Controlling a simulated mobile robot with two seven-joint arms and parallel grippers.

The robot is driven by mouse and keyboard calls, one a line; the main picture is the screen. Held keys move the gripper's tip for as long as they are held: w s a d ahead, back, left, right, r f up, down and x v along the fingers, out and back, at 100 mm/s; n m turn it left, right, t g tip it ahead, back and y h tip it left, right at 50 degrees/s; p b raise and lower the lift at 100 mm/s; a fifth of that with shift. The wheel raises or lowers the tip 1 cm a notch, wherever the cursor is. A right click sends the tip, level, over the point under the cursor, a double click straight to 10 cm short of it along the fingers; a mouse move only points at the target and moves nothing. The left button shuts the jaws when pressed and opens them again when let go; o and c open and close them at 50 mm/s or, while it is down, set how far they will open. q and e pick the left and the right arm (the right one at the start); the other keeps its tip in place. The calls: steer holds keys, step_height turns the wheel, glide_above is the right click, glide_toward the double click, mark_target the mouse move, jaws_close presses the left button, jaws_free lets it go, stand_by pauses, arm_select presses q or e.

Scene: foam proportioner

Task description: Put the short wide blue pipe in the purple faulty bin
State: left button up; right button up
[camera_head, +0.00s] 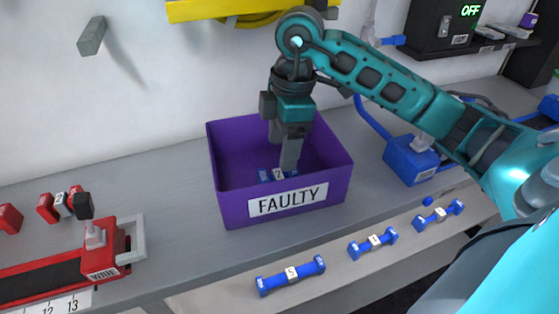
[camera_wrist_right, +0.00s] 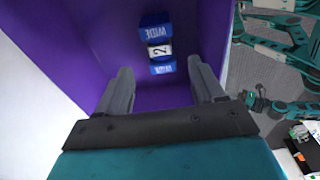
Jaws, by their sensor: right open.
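The purple bin (camera_head: 228,205) labelled FAULTY stands on the grey bench in the middle of the head view. A short wide blue pipe (camera_head: 266,176) with a white "2" band lies inside on its floor. In the right wrist view the pipe (camera_wrist_right: 158,30) shows WIDE on its blue ends, and the bin wall (camera_wrist_right: 60,50) surrounds it at left. My right gripper (camera_head: 289,168) reaches down into the bin. In the wrist view its fingers (camera_wrist_right: 160,80) are apart with nothing between them, and the pipe lies beyond the tips. My left gripper is not in view.
Blue pipes numbered 5 (camera_head: 291,274), 3 (camera_head: 373,242) and 1 (camera_head: 438,214) lie on the front ledge. A red device (camera_head: 105,262) marked WIDE stands at left, near red pieces (camera_head: 47,208). A blue device (camera_head: 411,158) stands right of the bin.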

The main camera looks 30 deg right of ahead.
steer(key=r, duration=0.4)
steer(key=shift+d+r, duration=0.2)
steer(key=shift+d, duration=0.05)
steer(key=shift+s, duration=0.1)
